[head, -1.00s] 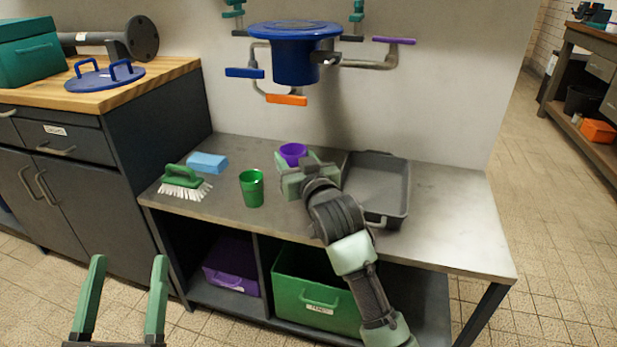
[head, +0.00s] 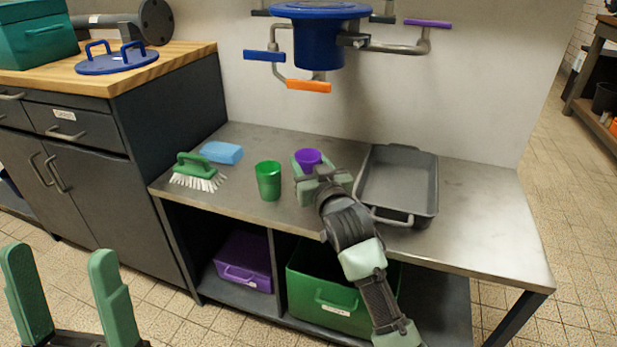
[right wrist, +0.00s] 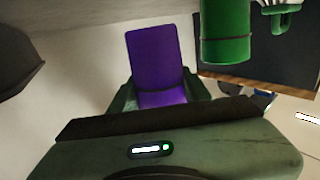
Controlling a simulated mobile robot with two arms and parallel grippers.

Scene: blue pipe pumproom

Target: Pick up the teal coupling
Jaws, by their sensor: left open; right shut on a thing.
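I cannot make out a teal coupling in either view. My right gripper (head: 309,170) is shut on a purple cup (head: 308,157) at the worktop, left of the grey tray. Whether the cup rests on the worktop or is slightly raised, I cannot tell. The cup also shows between the fingers in the right wrist view (right wrist: 158,58). My left gripper (head: 68,290) is open and empty at the lower left, in front of the cabinet.
A green cup (head: 268,182), green brush (head: 196,172) and blue sponge (head: 222,152) stand left on the steel worktop (head: 480,215). The grey tray (head: 400,185) is right. Above hangs a blue flanged pipe (head: 318,45) with valve handles. A teal box (head: 38,35) sits on the wooden counter.

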